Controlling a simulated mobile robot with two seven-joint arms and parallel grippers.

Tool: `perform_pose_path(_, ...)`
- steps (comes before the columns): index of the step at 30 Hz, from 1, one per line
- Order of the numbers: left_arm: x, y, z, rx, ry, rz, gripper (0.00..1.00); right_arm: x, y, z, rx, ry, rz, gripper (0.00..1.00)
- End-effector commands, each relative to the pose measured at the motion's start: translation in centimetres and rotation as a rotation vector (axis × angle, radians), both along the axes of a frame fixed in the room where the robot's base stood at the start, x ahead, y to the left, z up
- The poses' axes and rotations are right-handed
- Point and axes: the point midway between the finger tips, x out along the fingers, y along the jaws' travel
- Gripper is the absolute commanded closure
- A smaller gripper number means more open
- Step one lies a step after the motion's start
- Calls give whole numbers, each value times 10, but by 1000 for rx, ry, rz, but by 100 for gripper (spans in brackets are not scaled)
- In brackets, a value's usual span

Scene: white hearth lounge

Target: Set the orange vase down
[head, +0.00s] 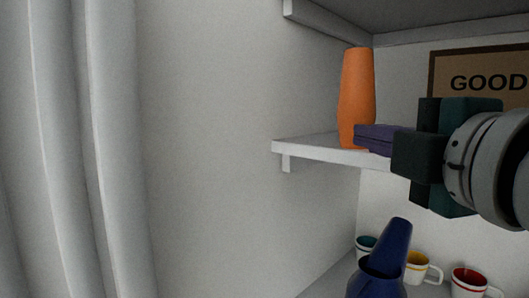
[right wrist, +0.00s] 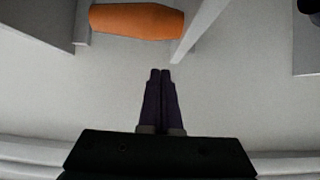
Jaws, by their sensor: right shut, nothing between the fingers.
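The orange vase (head: 357,85) stands upright on the white shelf (head: 305,150), near its left end by the side wall. It also shows in the right wrist view (right wrist: 137,20), lying across the top of the picture. My right gripper (head: 357,138) reaches in from the right with its purple fingers together and empty. In the head view the fingers overlap the vase's lower right side. In the right wrist view the fingertips (right wrist: 160,72) are apart from the vase, with a gap between. My left gripper is not in view.
Below are dark blue vessels (head: 394,246) and several mugs, including a yellow one (head: 416,265) and a red-banded one (head: 467,283). A framed sign (head: 487,82) hangs behind my gripper. Another shelf (head: 330,28) is above the vase. A pale wall (head: 230,150) fills the middle left.

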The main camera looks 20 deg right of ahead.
Motion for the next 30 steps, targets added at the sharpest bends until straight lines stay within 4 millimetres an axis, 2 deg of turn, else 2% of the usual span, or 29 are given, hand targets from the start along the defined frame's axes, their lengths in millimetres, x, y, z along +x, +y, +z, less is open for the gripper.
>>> perform_pose_path(1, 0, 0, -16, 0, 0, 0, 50, 5, -1, -6, -3, -8, 1, 100)
perform_pose_path(3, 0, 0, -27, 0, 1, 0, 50, 11, -2, -5, -4, -6, 3, 100)
perform_pose_path(10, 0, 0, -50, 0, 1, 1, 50, 37, -7, -3, -4, -3, 3, 100)
perform_pose_path(11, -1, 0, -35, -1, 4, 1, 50, 40, -13, 4, -6, 7, -1, 100)
perform_pose_path(12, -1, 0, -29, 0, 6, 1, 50, 44, -19, 5, -6, 9, -2, 100)
perform_pose_path(16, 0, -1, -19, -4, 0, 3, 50, 53, -32, 3, -4, 8, 1, 100)
perform_pose_path(21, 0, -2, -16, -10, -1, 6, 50, 57, -39, 1, -2, 4, 2, 100)
perform_pose_path(30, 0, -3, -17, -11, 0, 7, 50, 58, -40, 0, -3, 3, 3, 100)
